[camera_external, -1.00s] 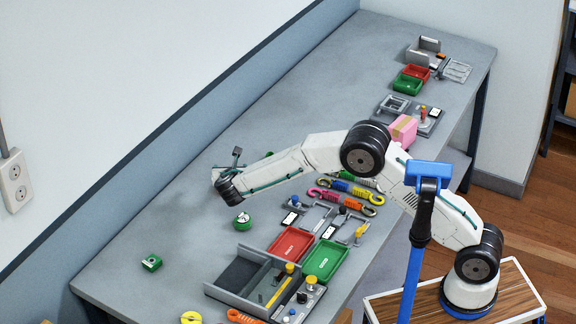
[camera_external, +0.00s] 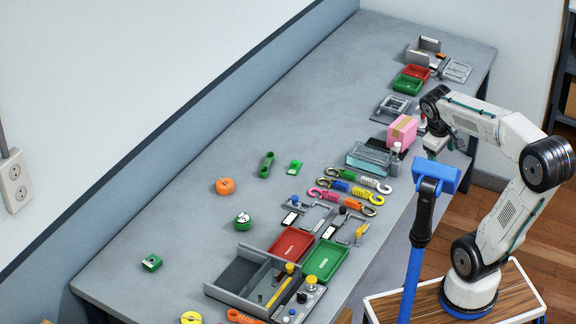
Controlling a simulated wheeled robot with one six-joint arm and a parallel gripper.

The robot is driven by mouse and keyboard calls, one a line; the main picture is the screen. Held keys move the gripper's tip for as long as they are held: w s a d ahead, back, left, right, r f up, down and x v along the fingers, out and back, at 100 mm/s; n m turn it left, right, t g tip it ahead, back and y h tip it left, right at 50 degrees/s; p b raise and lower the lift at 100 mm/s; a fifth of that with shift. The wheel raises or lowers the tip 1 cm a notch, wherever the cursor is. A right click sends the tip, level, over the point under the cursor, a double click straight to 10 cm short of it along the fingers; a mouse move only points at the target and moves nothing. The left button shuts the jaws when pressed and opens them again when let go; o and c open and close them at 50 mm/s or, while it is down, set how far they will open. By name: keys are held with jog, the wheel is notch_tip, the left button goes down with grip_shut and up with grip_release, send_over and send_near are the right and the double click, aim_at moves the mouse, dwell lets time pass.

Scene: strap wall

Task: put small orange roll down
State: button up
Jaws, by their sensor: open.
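The small orange roll (camera_external: 225,186) lies on the grey bench top (camera_external: 185,215), towards the wall side. It stands clear of the things around it, and nothing holds it. My gripper (camera_external: 433,152) is far to the right of it, near the bench's front edge and to the right of the pink box. It is open and empty. Its fingers are small and partly hidden by the arm, so their details do not show.
A green-and-white roll (camera_external: 242,221) stands just below the orange one. A pink box (camera_external: 402,131) stands near my gripper. Red (camera_external: 290,244) and green (camera_external: 325,261) trays and coloured straps (camera_external: 350,188) line the front side. The bench's wall side is mostly clear.

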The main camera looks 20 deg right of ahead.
jog(key=s+f+m+y, duration=0.3)
jog(key=s+m, duration=0.2)
jog(key=s, duration=0.6)
jog(key=shift+s+f+m, duration=0.3)
jog(key=shift+s+f, duration=0.05)
jog(key=shift+f, duration=0.05)
